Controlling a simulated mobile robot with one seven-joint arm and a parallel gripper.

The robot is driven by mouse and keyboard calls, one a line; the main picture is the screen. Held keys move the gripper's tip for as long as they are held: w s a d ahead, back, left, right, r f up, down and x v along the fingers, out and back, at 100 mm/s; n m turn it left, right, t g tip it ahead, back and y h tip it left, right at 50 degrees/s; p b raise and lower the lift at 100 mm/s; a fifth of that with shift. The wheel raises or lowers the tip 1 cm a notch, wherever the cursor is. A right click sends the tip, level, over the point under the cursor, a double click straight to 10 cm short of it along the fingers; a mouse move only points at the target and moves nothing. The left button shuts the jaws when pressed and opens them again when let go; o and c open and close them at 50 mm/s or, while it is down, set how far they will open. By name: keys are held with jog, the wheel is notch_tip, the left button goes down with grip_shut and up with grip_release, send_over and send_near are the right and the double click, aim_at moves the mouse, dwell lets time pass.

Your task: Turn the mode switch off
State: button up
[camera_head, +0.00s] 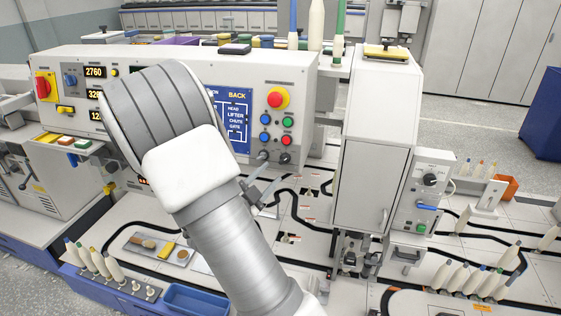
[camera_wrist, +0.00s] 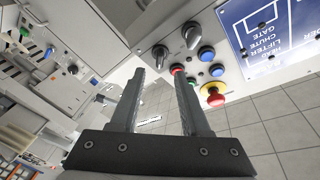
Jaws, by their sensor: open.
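Two dark rotary switches sit low on the white control panel, below the push buttons: a left one (camera_head: 263,155) and a right one (camera_head: 285,157). I cannot read which is the mode switch. In the wrist view the right switch (camera_wrist: 160,56) lies just beyond the fingertips, and the left switch (camera_wrist: 190,36) is farther up and to the right. My gripper (camera_wrist: 160,75) is open, with nothing between its fingers. In the head view my arm covers part of the panel; the gripper (camera_head: 263,187) shows partly, below the switches.
A red emergency button (camera_head: 277,98) and blue, green and red buttons sit above the switches. A blue diagram plate (camera_head: 236,118) is to their left. A tall white cabinet (camera_head: 372,150) stands right of the panel. Bobbins and black track lie on the table below.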

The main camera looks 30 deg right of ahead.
aim_at(282, 162)
jog(key=x, duration=0.7)
jog(key=shift+p, duration=0.4)
jog(key=shift+a, duration=0.1)
grip_shut()
